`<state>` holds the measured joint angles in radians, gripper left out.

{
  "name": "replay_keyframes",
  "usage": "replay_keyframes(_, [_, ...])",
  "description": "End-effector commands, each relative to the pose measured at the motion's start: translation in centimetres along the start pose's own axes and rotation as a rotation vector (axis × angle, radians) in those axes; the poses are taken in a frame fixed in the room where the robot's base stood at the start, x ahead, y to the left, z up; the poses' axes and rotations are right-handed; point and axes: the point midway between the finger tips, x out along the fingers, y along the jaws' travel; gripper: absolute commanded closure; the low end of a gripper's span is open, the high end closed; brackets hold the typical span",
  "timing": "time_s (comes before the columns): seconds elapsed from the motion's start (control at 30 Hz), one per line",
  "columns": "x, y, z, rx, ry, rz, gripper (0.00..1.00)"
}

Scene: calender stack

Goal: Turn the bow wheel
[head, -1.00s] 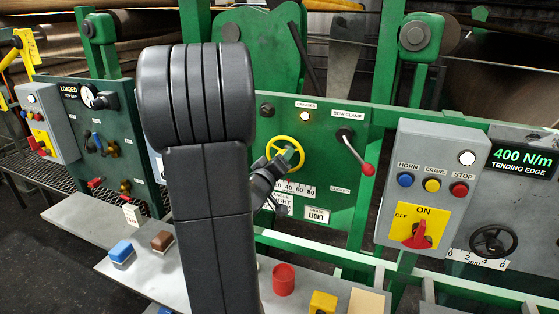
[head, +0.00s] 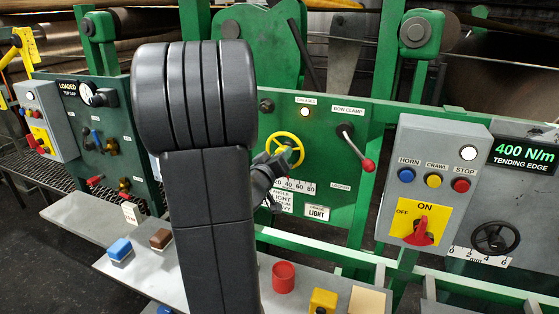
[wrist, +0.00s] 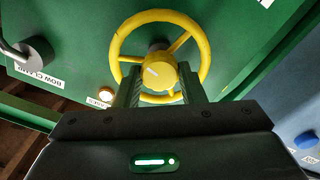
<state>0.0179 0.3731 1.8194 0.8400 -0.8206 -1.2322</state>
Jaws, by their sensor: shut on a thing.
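The yellow bow wheel (head: 287,134) is mounted on the green panel, right of my arm in the head view. In the wrist view the same wheel (wrist: 204,58) fills the upper middle, with its yellow hub and a pale mark on it. My gripper (wrist: 158,88) is shut on the wheel, with one finger on each side of the hub near the lower rim. In the head view my gripper (head: 270,170) covers the wheel's lower left. The exact contact points are partly hidden by the fingers.
The bow clamp lever (head: 356,148) with its red knob is close right of the wheel. A number scale (head: 294,185) sits below it. A grey control box (head: 432,190) stands farther right. A red cup (head: 283,277) and a yellow block (head: 323,301) are on the shelf below.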

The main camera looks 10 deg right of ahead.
Motion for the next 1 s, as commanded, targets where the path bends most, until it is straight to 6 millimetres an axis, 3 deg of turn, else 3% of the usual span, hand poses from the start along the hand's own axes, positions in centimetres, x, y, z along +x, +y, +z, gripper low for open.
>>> replay_keyframes(1.0, [0.0,-0.03,0.32,0.962,0.001,0.0,0.87])
